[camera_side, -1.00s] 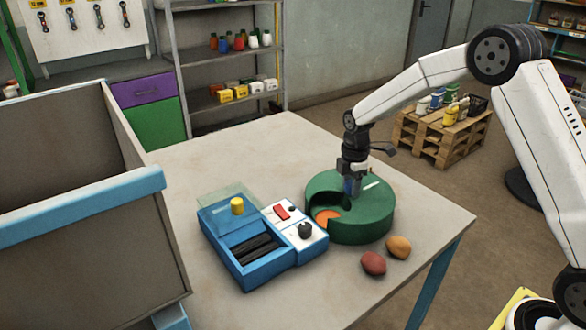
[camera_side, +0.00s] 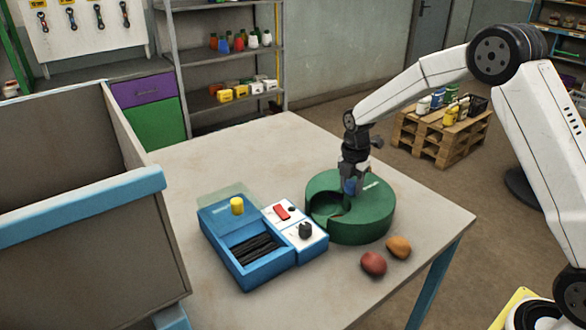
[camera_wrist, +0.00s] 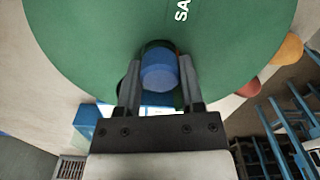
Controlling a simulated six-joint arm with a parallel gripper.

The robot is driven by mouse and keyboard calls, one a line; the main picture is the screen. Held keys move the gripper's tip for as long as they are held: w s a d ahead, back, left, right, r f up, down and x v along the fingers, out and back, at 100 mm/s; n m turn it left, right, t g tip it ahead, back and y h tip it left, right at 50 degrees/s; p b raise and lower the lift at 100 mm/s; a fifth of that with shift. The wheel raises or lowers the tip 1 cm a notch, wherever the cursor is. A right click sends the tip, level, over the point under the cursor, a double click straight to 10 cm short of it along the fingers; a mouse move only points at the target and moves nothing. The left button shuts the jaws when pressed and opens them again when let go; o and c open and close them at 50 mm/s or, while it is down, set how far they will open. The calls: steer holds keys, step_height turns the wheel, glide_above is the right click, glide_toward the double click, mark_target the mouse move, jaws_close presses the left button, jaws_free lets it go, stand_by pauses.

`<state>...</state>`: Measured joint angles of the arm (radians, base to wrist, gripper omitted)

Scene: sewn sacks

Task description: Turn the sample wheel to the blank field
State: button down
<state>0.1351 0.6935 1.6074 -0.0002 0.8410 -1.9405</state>
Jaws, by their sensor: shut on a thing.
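The sample wheel (camera_side: 372,222) is a thick green round drum near the table's right side, with a cut-out window (camera_side: 322,206) in its left front. The window shows mostly dark green, with a small brownish sliver at its right edge. My gripper (camera_side: 349,188) points down at the top of the wheel. In the wrist view, my gripper (camera_wrist: 160,85) has its two fingers shut on a blue round knob (camera_wrist: 160,72) on the wheel. White lettering (camera_wrist: 182,10), partly cut off, lies on the green top. The window is not clear in the wrist view.
A blue box (camera_side: 222,262) with dark strips, a yellow knob (camera_side: 237,205) and a white control panel (camera_side: 314,239) stands left of the wheel. A large bin (camera_side: 80,200) stands at left.

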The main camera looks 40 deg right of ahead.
steer(key=shift+n, duration=4.3)
steer(key=shift+c, duration=1.1)
jaws_free()
steer(key=shift+r, duration=0.1)
steer(key=shift+r, duration=3.85)
